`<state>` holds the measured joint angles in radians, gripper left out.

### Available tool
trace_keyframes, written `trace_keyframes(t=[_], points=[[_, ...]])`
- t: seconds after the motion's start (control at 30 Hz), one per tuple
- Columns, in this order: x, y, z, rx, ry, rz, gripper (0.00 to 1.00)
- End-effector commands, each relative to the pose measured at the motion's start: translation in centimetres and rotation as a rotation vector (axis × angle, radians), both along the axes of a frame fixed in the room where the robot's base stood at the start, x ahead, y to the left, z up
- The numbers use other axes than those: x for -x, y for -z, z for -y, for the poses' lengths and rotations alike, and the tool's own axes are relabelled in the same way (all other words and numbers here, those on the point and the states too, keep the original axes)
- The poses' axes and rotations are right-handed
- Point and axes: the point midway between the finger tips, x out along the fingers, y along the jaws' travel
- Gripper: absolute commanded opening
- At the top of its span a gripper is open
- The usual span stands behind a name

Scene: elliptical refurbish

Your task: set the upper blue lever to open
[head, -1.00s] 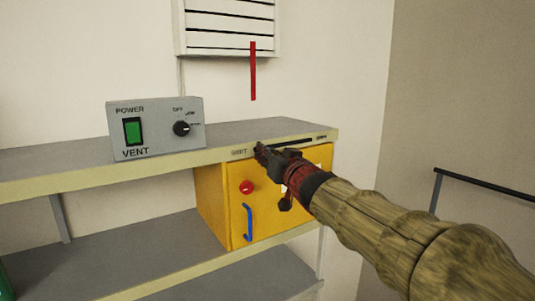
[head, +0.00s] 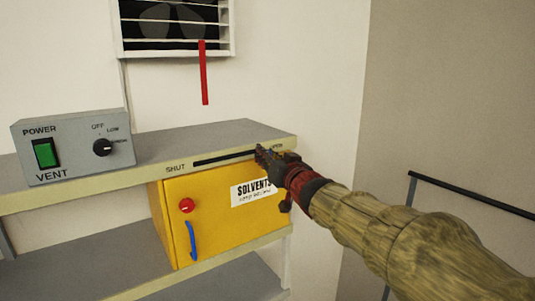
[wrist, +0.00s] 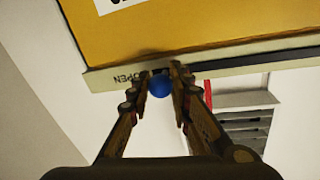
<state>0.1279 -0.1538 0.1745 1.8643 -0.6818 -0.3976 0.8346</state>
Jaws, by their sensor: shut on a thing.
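The upper blue lever shows in the wrist view as a round blue knob (wrist: 160,87) between my fingers, beside the OPEN label (wrist: 130,77) on the shelf edge. My gripper (wrist: 163,76) is shut on this knob. In the head view my gripper (head: 265,154) is at the right end of the dark slot (head: 225,157) in the shelf's front edge, by the OPEN end. The SHUT label (head: 175,168) is at the slot's left end. My gripper hides the knob in the head view.
Below is a yellow SOLVENTS cabinet (head: 215,228) with a red knob (head: 187,205) and a lower blue handle (head: 192,240). A grey VENT box (head: 75,152) stands on the shelf. Above, a louvred vent (head: 175,27) has open slats and a red strip (head: 204,75). A dark rail (head: 470,195) is at right.

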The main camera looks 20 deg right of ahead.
Motion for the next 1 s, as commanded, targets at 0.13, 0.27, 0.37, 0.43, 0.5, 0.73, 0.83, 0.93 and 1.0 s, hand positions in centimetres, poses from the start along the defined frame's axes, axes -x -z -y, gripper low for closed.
trace_keyframes(t=[0.13,0.27,0.37,0.43,0.5,0.73,0.83,0.93,1.0], points=[[-0.02,0.06,0.12,-0.001,0.003,-0.002,0.0],[-0.03,0.06,0.15,-0.001,0.003,-0.002,0.0],[-0.03,0.05,0.17,-0.001,0.004,-0.002,0.0],[-0.02,0.06,0.18,-0.001,0.004,-0.002,0.21],[-0.02,0.05,0.18,-0.001,0.004,-0.002,0.25],[-0.01,0.05,0.12,-0.001,0.003,-0.002,0.38],[-0.01,0.05,0.1,-0.001,0.002,-0.001,0.39],[-0.01,0.05,0.08,-0.001,0.002,-0.001,0.39],[0.01,0.04,0.07,-0.001,0.002,-0.001,0.39]])
